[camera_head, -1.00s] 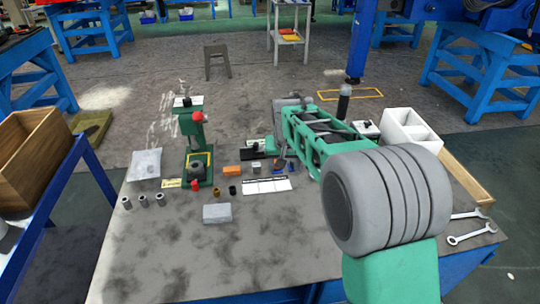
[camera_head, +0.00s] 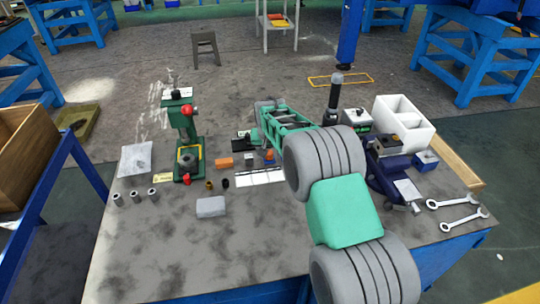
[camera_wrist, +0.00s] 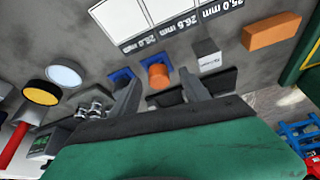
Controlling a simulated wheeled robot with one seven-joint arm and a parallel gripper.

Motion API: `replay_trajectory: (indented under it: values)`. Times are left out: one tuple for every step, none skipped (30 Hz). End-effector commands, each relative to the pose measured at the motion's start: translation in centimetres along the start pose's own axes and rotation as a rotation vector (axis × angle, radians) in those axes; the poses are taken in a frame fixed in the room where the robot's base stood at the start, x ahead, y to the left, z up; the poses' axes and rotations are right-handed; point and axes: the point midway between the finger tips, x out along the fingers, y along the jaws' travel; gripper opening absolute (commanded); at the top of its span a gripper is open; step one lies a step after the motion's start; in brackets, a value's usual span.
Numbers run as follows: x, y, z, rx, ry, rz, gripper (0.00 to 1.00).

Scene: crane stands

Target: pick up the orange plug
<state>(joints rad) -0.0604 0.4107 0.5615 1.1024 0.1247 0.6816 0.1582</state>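The orange plug (camera_wrist: 158,77) is a short orange cylinder with a blue part beside it, in the middle of the wrist view. In the head view a small orange spot among the parts behind the white card looks like the plug (camera_head: 269,154). My gripper (camera_wrist: 159,83) is open in the wrist view, one finger to each side of the plug in the picture. No contact between fingers and plug is visible, and the height gap cannot be told.
An orange block (camera_wrist: 271,32), a small grey block (camera_wrist: 207,55) and a blue piece (camera_wrist: 121,75) lie near the plug. The white size card (camera_head: 260,176) lies close by. A green press (camera_head: 186,135) stands to the left. The front of the table (camera_head: 160,250) is mostly clear.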

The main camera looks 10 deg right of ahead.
Motion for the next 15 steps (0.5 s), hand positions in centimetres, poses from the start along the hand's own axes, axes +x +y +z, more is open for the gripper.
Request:
replay_trajectory:
  values:
    - [0.00,0.04,0.01,0.000,0.000,0.000,0.49]
    - [0.00,0.06,0.00,0.001,0.000,0.000,0.47]
    - [-0.01,0.07,0.00,0.001,0.000,0.000,0.43]
    - [-0.01,0.09,0.00,0.001,0.000,0.001,0.41]
    - [-0.02,0.10,-0.01,0.001,0.000,0.001,0.38]
    - [-0.02,0.11,-0.01,0.001,0.000,0.001,0.35]
    - [-0.02,0.11,-0.01,0.001,0.000,0.001,0.33]
    - [-0.02,0.12,-0.01,0.001,0.000,0.001,0.30]
    - [-0.02,0.12,-0.01,0.001,0.000,0.001,0.27]
    - [-0.03,0.13,-0.01,0.001,0.000,0.001,0.25]
    - [-0.03,0.13,-0.01,0.001,0.000,0.001,0.22]
    - [-0.03,0.13,-0.01,0.001,0.000,0.001,0.19]
    - [-0.03,0.13,-0.01,0.001,0.000,0.001,0.16]
    - [-0.03,0.13,-0.01,0.001,0.000,0.001,0.14]
    - [-0.03,0.14,-0.01,0.001,0.000,0.001,0.11]
